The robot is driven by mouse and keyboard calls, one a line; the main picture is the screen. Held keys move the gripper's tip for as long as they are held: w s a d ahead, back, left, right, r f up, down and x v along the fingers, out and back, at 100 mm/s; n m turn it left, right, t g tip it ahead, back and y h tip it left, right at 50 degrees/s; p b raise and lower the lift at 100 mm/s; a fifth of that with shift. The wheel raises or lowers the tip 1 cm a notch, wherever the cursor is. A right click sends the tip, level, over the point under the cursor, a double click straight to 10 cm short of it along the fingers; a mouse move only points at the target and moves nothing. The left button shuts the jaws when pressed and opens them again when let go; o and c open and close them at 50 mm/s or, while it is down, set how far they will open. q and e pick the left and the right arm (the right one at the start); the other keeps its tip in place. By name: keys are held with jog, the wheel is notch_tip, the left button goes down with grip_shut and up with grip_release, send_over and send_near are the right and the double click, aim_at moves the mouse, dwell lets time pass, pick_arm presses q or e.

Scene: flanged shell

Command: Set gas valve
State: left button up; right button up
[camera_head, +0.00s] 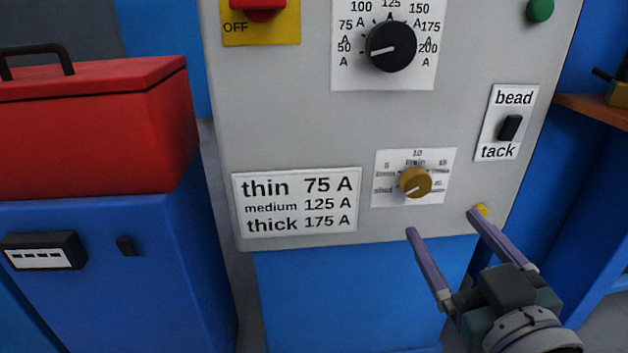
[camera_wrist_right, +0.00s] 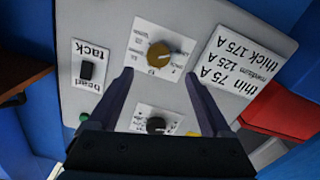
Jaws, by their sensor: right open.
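The gas valve is a round brass-coloured knob (camera_head: 415,181) on a white dial plate (camera_head: 382,192) at the lower right of the grey panel. Its pale pointer mark points to the lower left in the head view. In the right wrist view the knob (camera_wrist_right: 158,54) shows upside down, ahead of and between my fingers. My right gripper (camera_head: 441,224) is open and empty, below and to the right of the knob in the head view, with its fingers pointing up at the panel. It does not touch the knob. My left gripper is out of view.
A black current knob (camera_head: 391,45) sits above on the grey panel (camera_head: 300,120). A red toolbox (camera_head: 100,130) stands on a blue cabinet (camera_head: 110,250) at left.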

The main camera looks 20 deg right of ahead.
aim_at(419, 188)
jog(key=b+x, duration=0.2)
jog(key=x, duration=0.7)
jog(key=shift+w+d+r+b, duration=0.1)
jog(key=shift+r+b, duration=0.05)
jog(key=shift+b, duration=0.2)
jog(key=shift+c, duration=0.4)
grip_shut()
